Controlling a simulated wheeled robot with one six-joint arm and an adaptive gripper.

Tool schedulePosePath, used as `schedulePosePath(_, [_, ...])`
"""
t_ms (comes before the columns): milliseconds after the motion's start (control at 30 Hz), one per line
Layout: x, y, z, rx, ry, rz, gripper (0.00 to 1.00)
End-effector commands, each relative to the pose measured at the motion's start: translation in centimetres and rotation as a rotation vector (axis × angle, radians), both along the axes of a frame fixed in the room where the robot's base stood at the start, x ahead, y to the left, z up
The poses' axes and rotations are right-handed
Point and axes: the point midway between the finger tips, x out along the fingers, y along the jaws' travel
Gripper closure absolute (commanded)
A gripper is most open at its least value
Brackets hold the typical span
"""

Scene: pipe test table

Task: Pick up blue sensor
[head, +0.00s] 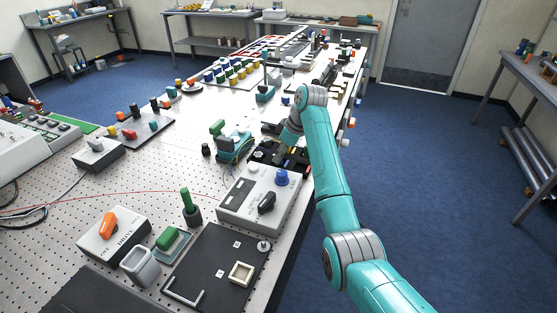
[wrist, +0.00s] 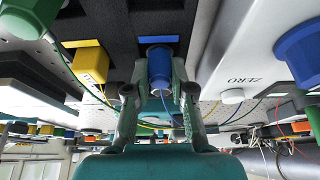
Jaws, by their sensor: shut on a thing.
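The blue sensor (wrist: 159,62) is a short blue cylinder with a thin blue cable, in the middle of the wrist view. My gripper (wrist: 158,90) has one finger on each side of it and is shut on it. The sensor's top end is close against the black foam tray (wrist: 110,30), beside a blue strip; I cannot tell whether it is clear of the tray. In the head view my gripper (head: 287,140) is low over the tray, and the sensor is not clearly visible there.
A yellow sensor (wrist: 90,60) with a cable is left of the blue one. A white box marked ZERO, with a blue knob (wrist: 300,48), is close on the right; the same box (head: 258,200) stands in front of the tray. A teal device (head: 235,147) stands left of my gripper.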

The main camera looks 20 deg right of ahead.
Motion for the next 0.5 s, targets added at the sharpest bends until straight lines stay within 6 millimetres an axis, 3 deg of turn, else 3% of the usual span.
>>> schedulePosePath(267, [0.0,0.0,0.9,0.0,-0.002,0.001,1.0])
schedulePosePath(500, [0.1,0.0,5.2,0.0,-0.003,0.001,1.0])
